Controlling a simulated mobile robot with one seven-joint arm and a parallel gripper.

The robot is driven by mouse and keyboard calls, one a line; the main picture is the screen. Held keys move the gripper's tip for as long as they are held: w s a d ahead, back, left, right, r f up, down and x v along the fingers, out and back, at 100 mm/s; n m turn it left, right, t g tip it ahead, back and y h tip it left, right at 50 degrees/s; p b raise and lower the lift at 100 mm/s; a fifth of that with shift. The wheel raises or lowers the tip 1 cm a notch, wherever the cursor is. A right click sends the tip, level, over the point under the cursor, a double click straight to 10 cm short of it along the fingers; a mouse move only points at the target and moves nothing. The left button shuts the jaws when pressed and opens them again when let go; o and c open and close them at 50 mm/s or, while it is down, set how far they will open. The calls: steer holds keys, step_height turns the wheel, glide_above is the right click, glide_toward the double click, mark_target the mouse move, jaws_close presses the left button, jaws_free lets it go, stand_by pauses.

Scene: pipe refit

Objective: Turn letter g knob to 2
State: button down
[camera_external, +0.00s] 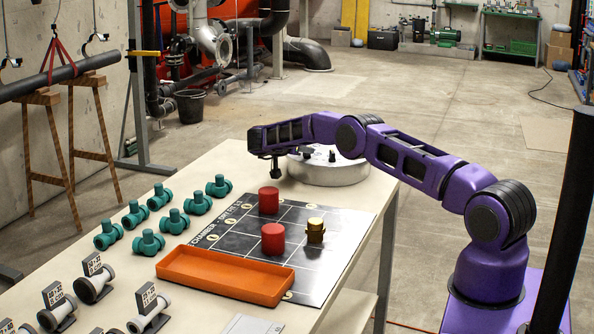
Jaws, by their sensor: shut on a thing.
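A round grey-white unit (330,176) stands at the table's far right end, with small dark knobs on its top. One dark knob (307,154) and another knob (332,157) show clear of my arm. My gripper (276,176) points down at the unit's left side and is shut on a knob there. That knob is mostly hidden by the fingers. Letters and number marks on the unit are too small to read, so I cannot tell which knob is g or where it points.
An orange tray (225,277) lies in front. The table (215,160) is bare just left of my gripper.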

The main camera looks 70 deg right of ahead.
steer(key=shift+d, duration=0.1)
stand_by(0.6)
steer(key=c, duration=0.9)
jaws_free()
steer(key=v, duration=0.8)
steer(key=p+v, duration=0.1)
steer(key=v, duration=0.8)
steer(key=shift+w+r, duration=0.2)
steer(key=shift+w, duration=0.1)
